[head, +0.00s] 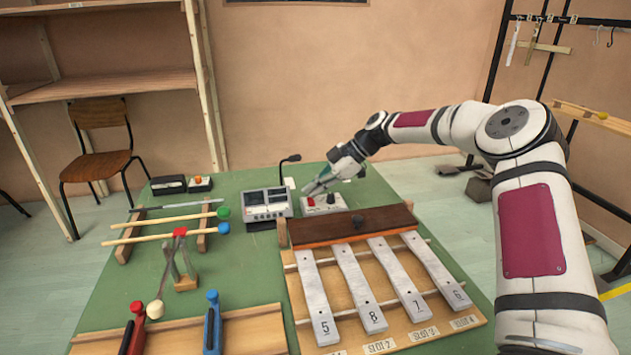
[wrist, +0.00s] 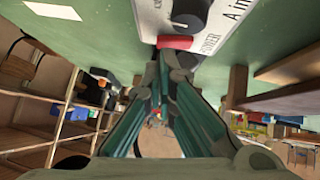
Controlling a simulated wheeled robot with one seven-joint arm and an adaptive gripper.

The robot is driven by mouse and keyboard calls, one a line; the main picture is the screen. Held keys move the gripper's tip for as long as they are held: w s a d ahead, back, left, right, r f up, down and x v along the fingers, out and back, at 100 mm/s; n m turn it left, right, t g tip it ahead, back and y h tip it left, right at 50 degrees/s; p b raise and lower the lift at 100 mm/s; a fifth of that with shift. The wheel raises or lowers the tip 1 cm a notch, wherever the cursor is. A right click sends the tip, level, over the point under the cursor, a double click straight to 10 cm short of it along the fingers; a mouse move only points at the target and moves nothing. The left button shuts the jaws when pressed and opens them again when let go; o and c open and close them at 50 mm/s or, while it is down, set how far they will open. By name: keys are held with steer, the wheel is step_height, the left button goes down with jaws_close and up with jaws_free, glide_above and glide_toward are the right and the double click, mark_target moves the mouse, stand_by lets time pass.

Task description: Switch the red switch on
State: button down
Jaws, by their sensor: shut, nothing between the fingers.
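The red switch (head: 309,202) sits at the left of a white box (head: 325,209) at the back right of the green table. In the wrist view the red switch (wrist: 174,42) shows beside a dark knob (wrist: 190,14) on the box's lettered top. My gripper (head: 311,189) is shut and empty, just above the box at the switch. In the wrist view my fingertips (wrist: 165,62) are together right at the switch's edge and cover part of it. I cannot tell whether they touch it, nor which way the switch is tilted.
A grey device (head: 266,206) with a gooseneck stands close left of the box. The numbered metal bars (head: 358,285) and their brown rail (head: 352,223) lie in front. Mallets (head: 165,235) rest on a rack at left. Green table (head: 250,265) shows bare between them.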

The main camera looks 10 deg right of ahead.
stand_by(0.4)
steer(key=shift+w+f+g+b, duration=0.4)
steer(key=shift+f+g+b, duration=0.15)
steer(key=shift+b, duration=0.15)
steer(key=shift+s+r, duration=0.15)
steer(key=shift+s+p, duration=0.65)
steer(key=shift+s, duration=0.15)
steer(key=shift+r, duration=0.2)
